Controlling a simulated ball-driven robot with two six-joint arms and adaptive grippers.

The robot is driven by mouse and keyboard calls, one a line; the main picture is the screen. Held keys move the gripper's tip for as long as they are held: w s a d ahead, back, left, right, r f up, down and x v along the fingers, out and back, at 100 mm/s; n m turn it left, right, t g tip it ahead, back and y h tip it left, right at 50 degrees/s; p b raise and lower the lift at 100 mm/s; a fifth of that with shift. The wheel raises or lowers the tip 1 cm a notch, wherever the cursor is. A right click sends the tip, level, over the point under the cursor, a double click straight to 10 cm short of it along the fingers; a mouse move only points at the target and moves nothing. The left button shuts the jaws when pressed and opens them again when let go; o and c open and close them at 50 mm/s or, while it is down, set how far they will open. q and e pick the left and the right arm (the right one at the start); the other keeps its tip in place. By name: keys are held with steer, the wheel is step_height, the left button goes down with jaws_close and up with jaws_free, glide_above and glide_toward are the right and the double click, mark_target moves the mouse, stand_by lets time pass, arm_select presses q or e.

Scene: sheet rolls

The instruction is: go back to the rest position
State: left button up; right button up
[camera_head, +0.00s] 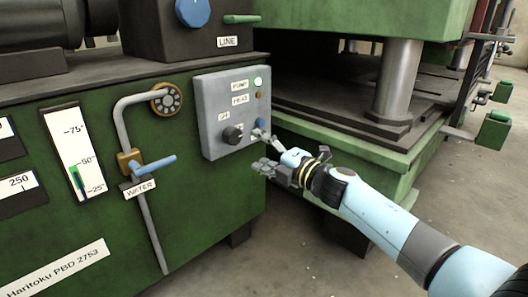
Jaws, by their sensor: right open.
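My right arm comes in from the lower right. My right gripper (264,150) is open, with its fingers just below and in front of the lower right part of the grey control panel (213,112). I cannot tell whether a finger touches the panel. I see nothing held in the gripper. My left gripper is not in view.
The panel sits on a green machine (190,215) with a pipe, a blue-handled WATER valve (155,165) and a gauge (75,155). A green press with a steel column (398,80) stands behind my right arm. Bare floor (440,190) is free at right.

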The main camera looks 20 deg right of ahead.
steer(key=shift+s+d, duration=0.1)
steer(key=shift+s, duration=0.3)
